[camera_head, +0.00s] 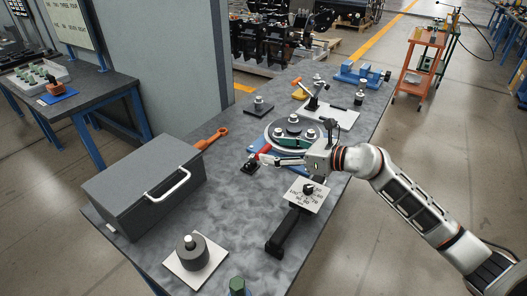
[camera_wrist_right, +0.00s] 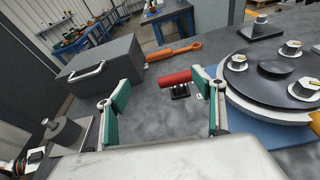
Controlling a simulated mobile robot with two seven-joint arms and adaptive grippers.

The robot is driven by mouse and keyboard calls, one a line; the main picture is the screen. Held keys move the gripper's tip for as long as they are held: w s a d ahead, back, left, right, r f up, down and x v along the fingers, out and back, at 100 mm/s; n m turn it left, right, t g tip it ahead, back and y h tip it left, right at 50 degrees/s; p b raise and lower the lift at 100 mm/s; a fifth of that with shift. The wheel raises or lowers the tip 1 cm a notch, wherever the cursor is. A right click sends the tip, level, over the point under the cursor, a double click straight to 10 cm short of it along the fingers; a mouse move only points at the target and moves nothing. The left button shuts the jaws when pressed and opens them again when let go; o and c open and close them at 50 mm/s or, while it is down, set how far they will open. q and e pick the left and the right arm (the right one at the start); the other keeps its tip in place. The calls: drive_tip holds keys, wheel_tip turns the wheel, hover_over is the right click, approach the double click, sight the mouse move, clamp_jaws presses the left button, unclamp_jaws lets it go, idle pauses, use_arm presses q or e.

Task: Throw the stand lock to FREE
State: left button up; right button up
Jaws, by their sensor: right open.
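The lever with a red handle (camera_head: 266,149) and small black base (camera_head: 250,167) stands on the grey table, left of the round stand (camera_head: 271,127); I take it to be the stand lock. In the right wrist view the red handle (camera_wrist_right: 175,78) lies between and beyond my fingers, with no visible contact. My right gripper (camera_head: 264,160) is open beside the lever, and its teal-padded fingers (camera_wrist_right: 163,90) are spread with nothing between them. The stand (camera_wrist_right: 275,85) is a dark disc carrying several metal couplers over a blue base. No FREE marking is readable. My left gripper is out of view.
A grey box with a white handle (camera_head: 146,187) stands at the left, an orange wrench (camera_head: 211,138) behind it. A white plate with a black knob (camera_head: 307,194) is near my right wrist. A weight on a white square (camera_head: 190,253) stands in front.

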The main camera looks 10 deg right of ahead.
sight(266, 151)
drive_tip(key=shift+n+g+h, duration=0.4)
drive_tip(key=shift+g+h, duration=0.1)
drive_tip(key=shift+h, duration=0.2)
drive_tip(key=w+f, duration=0.1)
drive_tip(key=w, duration=0.1)
drive_tip(key=w+a+f, duration=0.1)
drive_tip(key=f, duration=0.1)
drive_tip(key=w+a+f+p, duration=0.1)
drive_tip(key=w, duration=0.1)
drive_tip(key=shift+w+a+f, duration=0.25)
drive_tip(key=shift+w+f, duration=0.05)
drive_tip(key=shift+w, duration=0.05)
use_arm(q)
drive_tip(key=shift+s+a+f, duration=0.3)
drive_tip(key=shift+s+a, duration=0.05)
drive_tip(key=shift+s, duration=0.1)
use_arm(e)
drive_tip(key=shift+w+a+f, duration=0.15)
drive_tip(key=shift+w+a, duration=0.05)
drive_tip(key=c, duration=1.6)
use_arm(q)
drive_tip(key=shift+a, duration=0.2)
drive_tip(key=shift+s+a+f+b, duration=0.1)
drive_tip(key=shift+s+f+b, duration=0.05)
drive_tip(key=shift+b, duration=0.15)
use_arm(e)
drive_tip(key=shift+w, duration=0.15)
